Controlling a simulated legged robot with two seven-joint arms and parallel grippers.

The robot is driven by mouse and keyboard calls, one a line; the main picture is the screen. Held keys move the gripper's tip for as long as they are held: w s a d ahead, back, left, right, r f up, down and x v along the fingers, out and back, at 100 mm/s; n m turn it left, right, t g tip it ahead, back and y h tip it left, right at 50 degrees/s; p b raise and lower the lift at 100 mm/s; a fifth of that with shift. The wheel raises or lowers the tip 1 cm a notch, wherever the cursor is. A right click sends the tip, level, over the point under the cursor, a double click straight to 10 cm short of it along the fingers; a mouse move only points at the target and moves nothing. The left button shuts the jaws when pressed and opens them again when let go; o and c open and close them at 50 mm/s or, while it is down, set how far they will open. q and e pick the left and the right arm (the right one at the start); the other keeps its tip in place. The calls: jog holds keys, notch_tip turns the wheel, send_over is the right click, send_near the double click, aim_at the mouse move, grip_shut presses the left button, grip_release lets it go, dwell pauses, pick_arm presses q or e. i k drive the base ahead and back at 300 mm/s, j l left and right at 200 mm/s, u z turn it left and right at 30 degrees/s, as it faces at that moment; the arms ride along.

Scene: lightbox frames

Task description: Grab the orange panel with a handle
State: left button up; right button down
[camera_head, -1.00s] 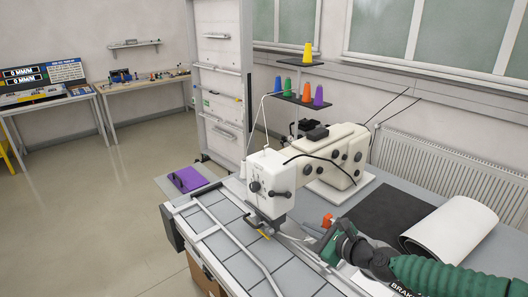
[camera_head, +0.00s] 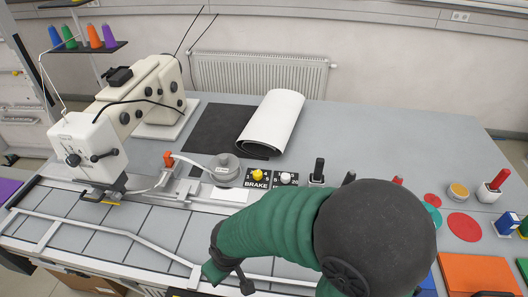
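An orange panel (camera_head: 478,274) lies on the table at the lower right of the head view. Its lower part is cut off by the bottom edge. A dark piece (camera_head: 492,293) shows at its near edge; I cannot tell whether it is the handle. A green-sleeved arm of mine with a dark round joint covers the lower middle, to the left of the panel. No gripper touches the visible part of the panel.
A sewing machine (camera_head: 128,115) stands at the left. A white roll (camera_head: 271,123) lies on a black sheet (camera_head: 217,130). Right of centre are a red disc (camera_head: 464,227), a red-handled stamp (camera_head: 492,187) and a blue block (camera_head: 507,224). The table's back right is clear.

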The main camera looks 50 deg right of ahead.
aim_at(464, 276)
jog(key=z, duration=3.55)
jog(key=i+l+u, duration=0.2)
jog(key=k+j, duration=0.05)
jog(key=k, duration=0.05)
